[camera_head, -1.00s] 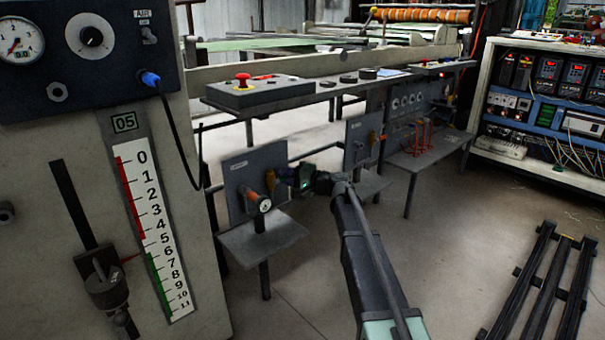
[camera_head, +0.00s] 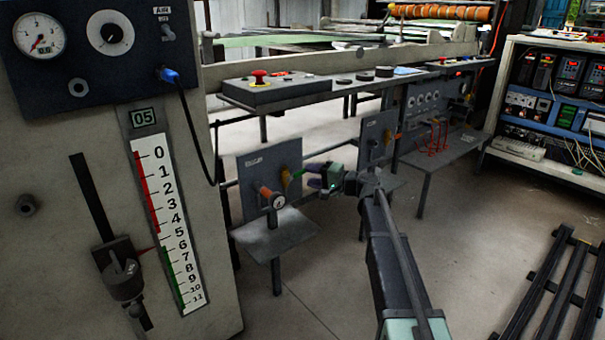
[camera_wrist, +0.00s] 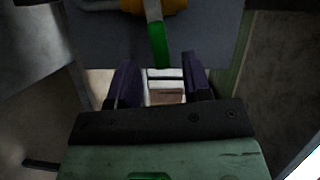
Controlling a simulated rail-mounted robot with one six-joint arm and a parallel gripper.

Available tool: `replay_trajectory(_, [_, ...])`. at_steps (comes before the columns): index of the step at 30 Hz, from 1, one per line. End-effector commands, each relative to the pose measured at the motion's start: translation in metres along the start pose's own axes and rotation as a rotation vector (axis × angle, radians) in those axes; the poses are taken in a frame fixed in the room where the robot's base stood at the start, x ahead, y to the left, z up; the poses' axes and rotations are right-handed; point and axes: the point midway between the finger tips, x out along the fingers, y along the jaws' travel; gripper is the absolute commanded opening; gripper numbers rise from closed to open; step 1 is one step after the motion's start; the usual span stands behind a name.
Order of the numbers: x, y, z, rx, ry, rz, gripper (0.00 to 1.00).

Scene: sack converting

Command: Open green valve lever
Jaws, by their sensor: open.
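The green valve lever (camera_wrist: 160,45) hangs from a yellow-orange valve body (camera_wrist: 155,6) in the wrist view, pale at its upper part and green at its lower end. My gripper (camera_wrist: 158,75) is open, its two dark purple fingers pointing toward the panel. The lever's lower end shows between the fingertips in the picture, and I cannot tell if it touches them. In the head view my gripper (camera_head: 313,176) is right of the upright grey panel (camera_head: 256,168) with the yellow valve (camera_head: 286,178). The lever is too small to judge there.
An orange fitting (camera_head: 265,191) and a round gauge (camera_head: 279,202) sit at the same panel, above a small grey shelf (camera_head: 262,236). A second grey panel (camera_head: 377,135) stands farther back. Black rails (camera_head: 560,285) lie on the floor at right.

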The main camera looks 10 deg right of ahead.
Motion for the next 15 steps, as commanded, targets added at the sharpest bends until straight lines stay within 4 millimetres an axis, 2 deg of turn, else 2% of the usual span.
replay_trajectory(1, [-0.016, -0.001, 0.001, 0.0, 0.004, 0.0, 0.45])
replay_trajectory(6, [-0.052, -0.001, 0.001, 0.0, 0.002, 0.0, 0.45])
replay_trajectory(9, [-0.062, 0.0, 0.0, 0.0, 0.001, 0.0, 0.45])
replay_trajectory(15, [-0.065, 0.0, 0.0, 0.0, 0.0, 0.0, 0.45])
